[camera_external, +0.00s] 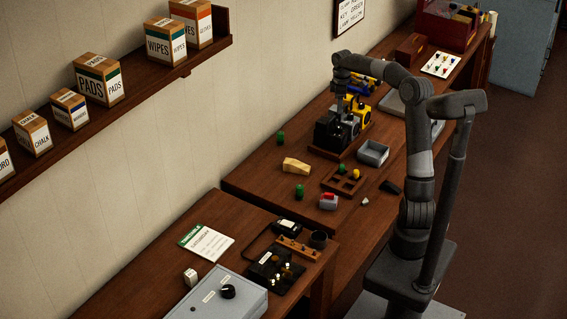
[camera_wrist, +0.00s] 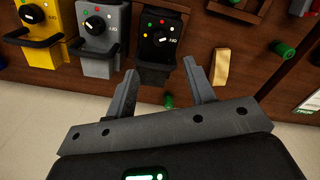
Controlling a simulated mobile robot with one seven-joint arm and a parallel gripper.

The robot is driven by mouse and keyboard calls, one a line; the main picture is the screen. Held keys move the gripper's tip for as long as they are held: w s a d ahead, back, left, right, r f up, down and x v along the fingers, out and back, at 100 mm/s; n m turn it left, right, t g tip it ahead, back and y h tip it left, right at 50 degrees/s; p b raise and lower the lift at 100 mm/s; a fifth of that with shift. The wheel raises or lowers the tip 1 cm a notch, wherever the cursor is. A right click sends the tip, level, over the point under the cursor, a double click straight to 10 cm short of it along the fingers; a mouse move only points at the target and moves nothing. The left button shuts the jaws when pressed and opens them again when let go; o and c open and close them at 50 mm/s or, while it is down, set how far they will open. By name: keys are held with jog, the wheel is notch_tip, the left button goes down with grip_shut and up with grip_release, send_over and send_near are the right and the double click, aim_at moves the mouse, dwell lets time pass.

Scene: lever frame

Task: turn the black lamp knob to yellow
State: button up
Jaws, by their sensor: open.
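The black lamp (camera_wrist: 147,58) stands at the end of a row in the wrist view, beside a grey lamp (camera_wrist: 98,50) and a yellow lamp (camera_wrist: 45,50). Its round black knob (camera_wrist: 157,38) has small coloured dots around it, red, green and yellow among them; I cannot clearly tell which its pale mark faces. My gripper (camera_wrist: 159,72) is open and empty, its fingers spread below the black lamp's front, apart from the knob. In the external view the black lamp (camera_external: 328,133) stands nearest the camera in the row, with my wrist above the lamps.
A tan wedge (camera_wrist: 221,67) and a green piece (camera_wrist: 285,50) lie right of the black lamp. In the external view a grey tray (camera_external: 383,153) and a wooden holder (camera_external: 331,183) stand near the lamps. Black handles jut from the lamps' fronts.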

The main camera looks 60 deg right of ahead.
aim_at(339, 127)
notch_tip(339, 127, down, 11)
jog(key=m, duration=0.9)
jog(key=shift+s+r+m, duration=0.1)
jog(key=shift+r+m, duration=0.1)
jog(key=shift+m, duration=0.1)
jog(key=shift+c, duration=0.6)
jog(key=c, duration=0.8)
jog(key=shift+c, duration=0.4)
